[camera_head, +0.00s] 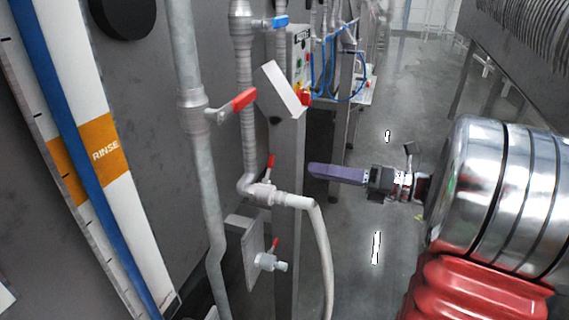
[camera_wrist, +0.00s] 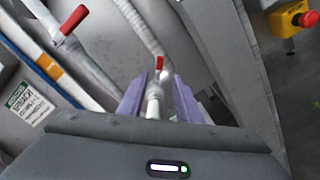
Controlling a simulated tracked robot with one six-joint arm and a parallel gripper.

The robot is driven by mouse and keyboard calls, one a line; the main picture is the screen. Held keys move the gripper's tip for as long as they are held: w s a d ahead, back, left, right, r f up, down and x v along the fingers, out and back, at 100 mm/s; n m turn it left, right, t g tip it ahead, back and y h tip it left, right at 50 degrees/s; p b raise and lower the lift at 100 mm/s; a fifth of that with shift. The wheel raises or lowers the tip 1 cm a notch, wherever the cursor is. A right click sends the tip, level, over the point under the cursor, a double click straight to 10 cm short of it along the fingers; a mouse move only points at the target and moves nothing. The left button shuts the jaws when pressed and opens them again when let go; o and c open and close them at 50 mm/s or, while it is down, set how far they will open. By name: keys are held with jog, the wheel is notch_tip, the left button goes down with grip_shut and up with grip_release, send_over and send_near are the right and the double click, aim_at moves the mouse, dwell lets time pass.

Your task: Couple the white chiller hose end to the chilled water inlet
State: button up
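My gripper (camera_head: 312,170) has purple fingers and reaches left from the right side in the head view. In the wrist view its two fingers (camera_wrist: 158,84) stand apart, with gaps beside the pale fitting seen between them. The white hose (camera_head: 325,255) arches from the right end of a pipe fitting (camera_head: 290,200) with a red-handled valve and hangs down. The hose end appears to meet that fitting; the exact joint is unclear. A lower red-handled valve (camera_head: 266,261) has a bare pale stub facing right. No label identifying the chilled water inlet is readable.
A grey post (camera_head: 285,230) stands behind the hose. Vertical pipes with a red lever (camera_head: 244,99) and a blue lever (camera_head: 276,22) rise at left. A control box (camera_head: 300,65) is behind. Open floor (camera_head: 372,230) lies to the right of the hose.

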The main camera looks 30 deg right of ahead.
aim_at(270, 168)
jog(key=x, duration=1)
jog(key=shift+c, duration=0.2)
grip_shut()
